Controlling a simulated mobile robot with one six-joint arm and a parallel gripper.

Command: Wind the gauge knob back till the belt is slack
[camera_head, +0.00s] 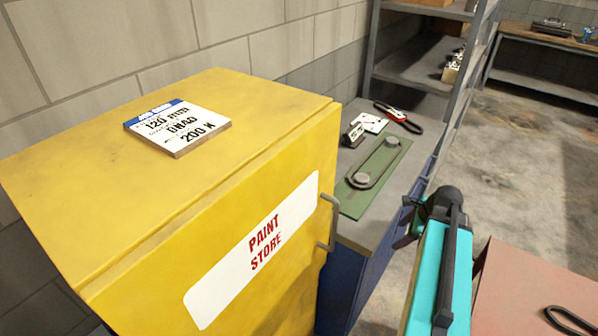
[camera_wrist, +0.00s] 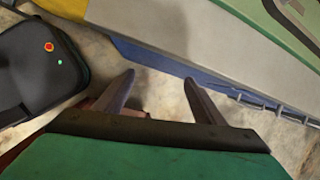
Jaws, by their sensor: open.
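A green plate (camera_head: 352,201) lies on the grey bench beyond the yellow cabinet. A dark belt (camera_head: 357,184) runs in a long loop around two grey round pulleys on it. The near pulley (camera_head: 362,178) and far pulley (camera_head: 393,141) show; I cannot tell the belt's tension or pick out the gauge knob. My gripper (camera_head: 408,222) is beside the bench's right edge, apart from the plate. In the wrist view my gripper (camera_wrist: 158,80) is open and empty, above the floor by the blue bench front. A corner of the green plate (camera_wrist: 235,8) shows at top right there.
The yellow paint store cabinet (camera_head: 190,180) stands left, with a printed sign (camera_head: 178,127) on top. A small dark, white-faced block (camera_head: 354,134), white cards (camera_head: 371,122) and a red-and-black item (camera_head: 395,116) lie behind the plate. Shelving (camera_head: 412,70) stands beyond.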

